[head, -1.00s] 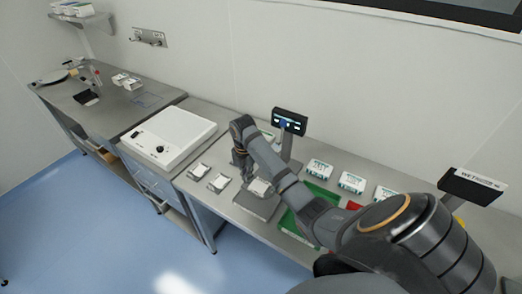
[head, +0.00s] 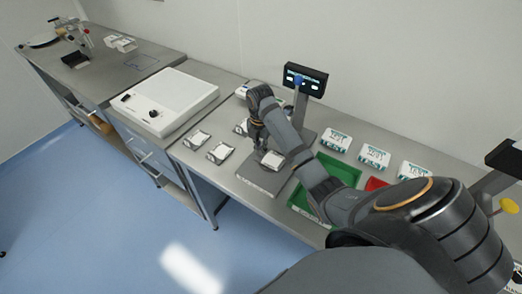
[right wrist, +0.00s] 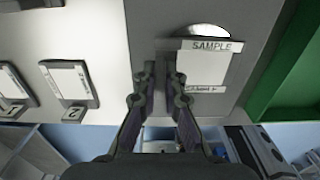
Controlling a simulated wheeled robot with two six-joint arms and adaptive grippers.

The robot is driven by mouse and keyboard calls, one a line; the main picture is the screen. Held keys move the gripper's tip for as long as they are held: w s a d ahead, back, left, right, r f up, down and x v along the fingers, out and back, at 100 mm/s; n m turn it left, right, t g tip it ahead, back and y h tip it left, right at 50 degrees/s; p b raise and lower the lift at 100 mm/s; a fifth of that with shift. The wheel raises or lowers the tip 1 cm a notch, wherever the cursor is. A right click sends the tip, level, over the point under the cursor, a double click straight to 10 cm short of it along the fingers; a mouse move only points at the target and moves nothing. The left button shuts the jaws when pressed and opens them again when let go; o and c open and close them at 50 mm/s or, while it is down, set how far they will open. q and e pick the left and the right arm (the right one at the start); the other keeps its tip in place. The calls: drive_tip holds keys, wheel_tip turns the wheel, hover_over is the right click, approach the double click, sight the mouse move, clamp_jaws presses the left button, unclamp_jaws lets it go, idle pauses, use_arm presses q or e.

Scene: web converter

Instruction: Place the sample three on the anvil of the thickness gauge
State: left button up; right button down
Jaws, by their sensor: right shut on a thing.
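The thickness gauge has a grey base plate (head: 258,183) and a dark display (head: 305,79) on a post. A white sample card (head: 272,159) is over the gauge plate; in the right wrist view its label reads "SAMPLE" (right wrist: 206,68) and it partly covers a white disc (right wrist: 203,30). No number is readable on it. My right gripper (right wrist: 160,68) is at the card's left edge, shut on it; the exact contact is hard to see. Whether the card rests on the anvil or hangs just above is unclear. My left gripper is out of view.
Two other sample cards (head: 220,152) (head: 197,140) lie left of the gauge; one carries tag 2 (right wrist: 73,112). A green tray (head: 340,168) and a red tray (head: 376,184) are to the right, with several white boxes (head: 374,156) behind. A white device (head: 165,100) stands farther left.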

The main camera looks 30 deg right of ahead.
drive_tip(key=shift+s+r, duration=0.1)
drive_tip(key=shift+s, duration=0.05)
drive_tip(key=c, duration=1.6)
unclamp_jaws()
drive_tip(key=shift+d+f, duration=0.1)
drive_tip(key=shift+f, duration=0.15)
drive_tip(key=shift+o, duration=0.7)
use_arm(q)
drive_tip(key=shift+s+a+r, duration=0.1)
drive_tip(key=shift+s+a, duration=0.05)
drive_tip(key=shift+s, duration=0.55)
use_arm(e)
drive_tip(key=shift+r, duration=0.1)
